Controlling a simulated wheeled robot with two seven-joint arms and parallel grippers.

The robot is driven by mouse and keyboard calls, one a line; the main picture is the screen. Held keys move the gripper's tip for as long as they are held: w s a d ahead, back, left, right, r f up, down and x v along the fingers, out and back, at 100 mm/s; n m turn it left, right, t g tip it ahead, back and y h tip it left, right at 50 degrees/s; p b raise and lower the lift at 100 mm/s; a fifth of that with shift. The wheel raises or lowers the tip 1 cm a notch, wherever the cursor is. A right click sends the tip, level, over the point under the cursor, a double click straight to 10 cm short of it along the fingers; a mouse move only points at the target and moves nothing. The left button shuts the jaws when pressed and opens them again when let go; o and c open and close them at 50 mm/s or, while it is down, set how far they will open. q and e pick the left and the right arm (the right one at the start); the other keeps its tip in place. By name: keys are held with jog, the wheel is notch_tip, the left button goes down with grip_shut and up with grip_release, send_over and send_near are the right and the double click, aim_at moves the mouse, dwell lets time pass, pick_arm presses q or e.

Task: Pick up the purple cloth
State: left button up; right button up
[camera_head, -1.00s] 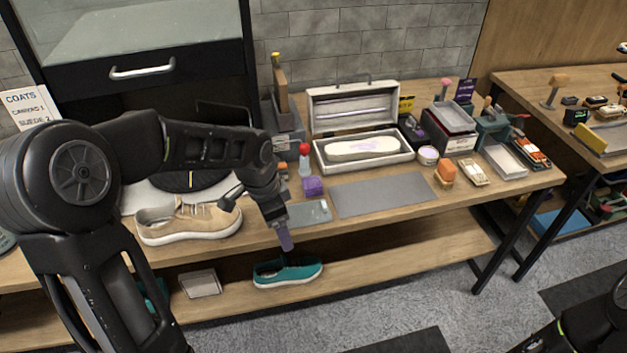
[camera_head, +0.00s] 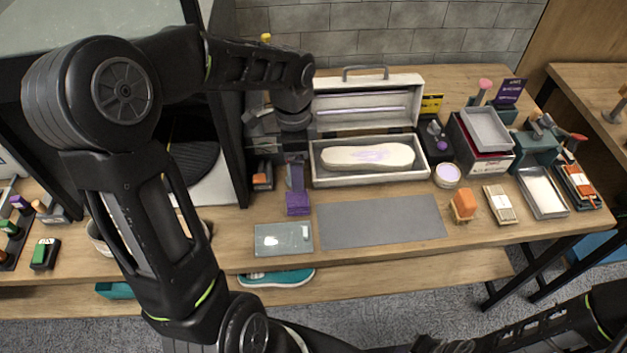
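The purple cloth (camera_head: 298,204) is a small folded block on the wooden workbench, behind a grey-green flat tray and left of the grey mat. My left gripper (camera_head: 296,182) points down just behind and above the cloth in the picture. Its greyish-purple finger ends close to the cloth's back edge; I cannot tell if they touch. Only one finger shows clearly, so its opening is unclear. The cloth lies flat on the bench. Part of my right arm shows at the lower right; its gripper is out of view.
The grey mat (camera_head: 382,221) and flat tray (camera_head: 283,238) lie near the front edge. An open white case (camera_head: 326,179) holding a pale sole form stands behind. An orange-topped brush (camera_head: 464,205) and a round tin (camera_head: 447,175) are to the right. A teal shoe (camera_head: 277,278) is on the lower shelf.

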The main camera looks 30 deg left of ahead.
pick_arm(q)
jog(key=b, duration=0.5)
send_over(297, 199)
notch_tip(297, 199, down, 6)
jog(key=shift+w+r, duration=0.1)
notch_tip(297, 199, down, 6)
jog(key=b, duration=0.4)
jog(key=shift+b, duration=0.35)
